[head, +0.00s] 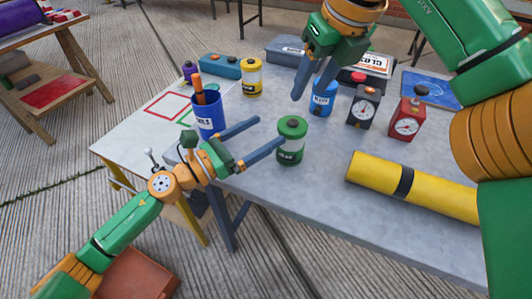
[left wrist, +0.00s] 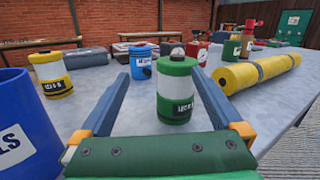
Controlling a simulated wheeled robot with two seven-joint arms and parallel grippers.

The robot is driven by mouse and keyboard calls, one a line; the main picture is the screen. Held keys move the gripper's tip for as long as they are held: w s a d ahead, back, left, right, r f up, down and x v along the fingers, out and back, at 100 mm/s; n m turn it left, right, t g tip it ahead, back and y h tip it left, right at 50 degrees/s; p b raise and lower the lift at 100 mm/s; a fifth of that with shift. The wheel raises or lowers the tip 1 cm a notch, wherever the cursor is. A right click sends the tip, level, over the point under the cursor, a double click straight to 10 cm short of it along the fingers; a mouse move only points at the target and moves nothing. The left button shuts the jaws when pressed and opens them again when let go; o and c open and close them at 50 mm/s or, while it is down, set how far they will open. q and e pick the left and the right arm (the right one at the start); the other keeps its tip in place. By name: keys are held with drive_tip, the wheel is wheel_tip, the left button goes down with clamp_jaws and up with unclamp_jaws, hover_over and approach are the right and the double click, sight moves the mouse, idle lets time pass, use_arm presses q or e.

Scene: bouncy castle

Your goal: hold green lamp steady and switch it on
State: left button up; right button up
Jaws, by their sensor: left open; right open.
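The green lamp (head: 291,141) is a green and white cylinder with a dark knob on top, standing upright on the grey table. It also stands in the left wrist view (left wrist: 175,92), ahead of and between the fingers. My left gripper (head: 270,134) is open, its fingers pointing at the lamp from the left, with no clear contact. My right gripper (head: 312,86) is open and empty, fingers pointing down, above and behind the lamp near the blue lamp (head: 322,98). The yellow lamp (head: 252,78) stands further back.
A blue cup (head: 207,118) with tools stands left of the lamp, close to my left gripper. A yellow roll (head: 412,186) lies to the right. A black gauge (head: 363,107) and a red gauge (head: 406,120) stand behind it. The table in front of the lamp is clear.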

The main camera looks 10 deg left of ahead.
sight(296, 128)
use_arm(q)
drive_tip(key=shift+m+g, duration=0.7)
drive_tip(key=f, duration=0.1)
drive_tip(key=s+d+f, duration=0.1)
drive_tip(key=f, duration=0.2)
drive_tip(key=shift+s+d+f, duration=0.1)
drive_tip(key=shift+s+d, duration=0.15)
drive_tip(key=x, duration=0.7)
drive_tip(key=shift+d+f, duration=0.1)
drive_tip(key=shift+f, duration=0.05)
clamp_jaws()
use_arm(e)
clamp_jaws()
drive_tip(key=f+m+t+y, duration=0.1)
drive_tip(key=f+m, duration=0.1)
drive_tip(key=w+a+f+m+t+y, duration=0.1)
drive_tip(key=f+m+y, duration=0.1)
drive_tip(key=f, duration=0.1)
drive_tip(key=w+f+m+t+y, duration=0.1)
drive_tip(key=f+m, duration=0.1)
drive_tip(key=shift+w+a+f+y, duration=0.15)
drive_tip(key=shift+a+f+y, duration=0.05)
drive_tip(key=shift+a+y, duration=0.15)
idle(0.4)
